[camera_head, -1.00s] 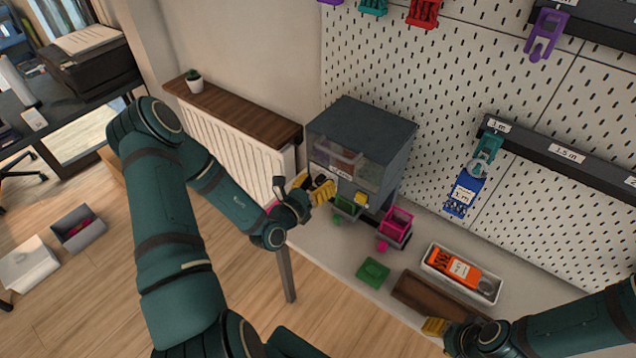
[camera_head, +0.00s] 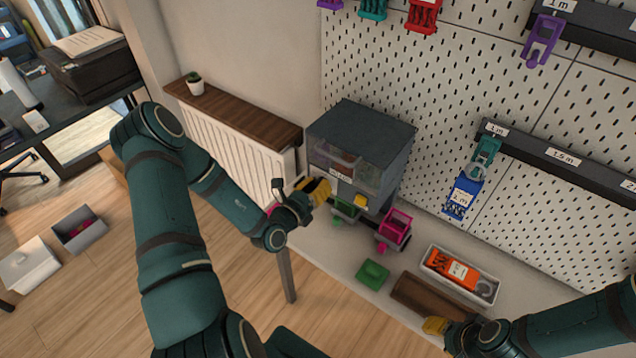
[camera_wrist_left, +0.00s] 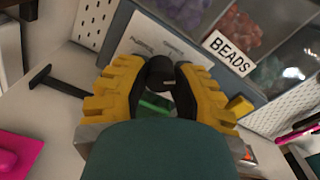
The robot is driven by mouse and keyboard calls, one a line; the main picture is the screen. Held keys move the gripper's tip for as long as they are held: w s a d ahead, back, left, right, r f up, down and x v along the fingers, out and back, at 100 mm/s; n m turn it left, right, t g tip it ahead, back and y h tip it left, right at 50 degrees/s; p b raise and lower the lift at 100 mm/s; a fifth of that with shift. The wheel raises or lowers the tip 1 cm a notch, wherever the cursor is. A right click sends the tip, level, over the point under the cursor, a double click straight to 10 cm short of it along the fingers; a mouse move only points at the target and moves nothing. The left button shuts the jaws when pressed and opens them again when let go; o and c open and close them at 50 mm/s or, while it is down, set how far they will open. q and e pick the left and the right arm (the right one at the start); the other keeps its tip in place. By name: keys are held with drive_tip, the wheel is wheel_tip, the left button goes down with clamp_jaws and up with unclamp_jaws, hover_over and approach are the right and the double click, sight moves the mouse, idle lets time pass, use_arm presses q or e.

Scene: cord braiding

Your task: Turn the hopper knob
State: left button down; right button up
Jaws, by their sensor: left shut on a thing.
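The hopper (camera_head: 362,128) is a dark grey box with clear windows and a BEADS label (camera_wrist_left: 230,53). It stands on the bench against the pegboard. Its black knob (camera_wrist_left: 160,70) shows in the left wrist view between the yellow fingers of my left gripper (camera_wrist_left: 163,85). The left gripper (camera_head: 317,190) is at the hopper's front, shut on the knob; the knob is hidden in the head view. My right gripper (camera_head: 438,326) is low at the right, beside a brown block, partly cut off by its own arm; its jaws are unclear.
A green bin (camera_head: 346,209) and a pink bin (camera_head: 396,228) sit under and beside the hopper. A green piece (camera_head: 372,274), a brown block (camera_head: 425,296) and a white tray (camera_head: 489,288) with an orange item lie on the bench. A radiator (camera_head: 235,140) stands to the left.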

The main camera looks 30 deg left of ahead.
use_arm(q)
drive_tip(key=n+p, duration=0.4)
drive_tip(key=n, duration=0.1)
drive_tip(key=shift+r, duration=0.15)
drive_tip(key=n+p, duration=0.2)
drive_tip(key=shift+n, duration=0.3)
drive_tip(key=shift+n+p, duration=0.8)
drive_tip(key=shift+n, duration=0.7)
drive_tip(key=c, duration=0.7)
unclamp_jaws()
drive_tip(key=s, duration=0.8)
drive_tip(key=s+a, duration=0.1)
drive_tip(key=s, duration=0.3)
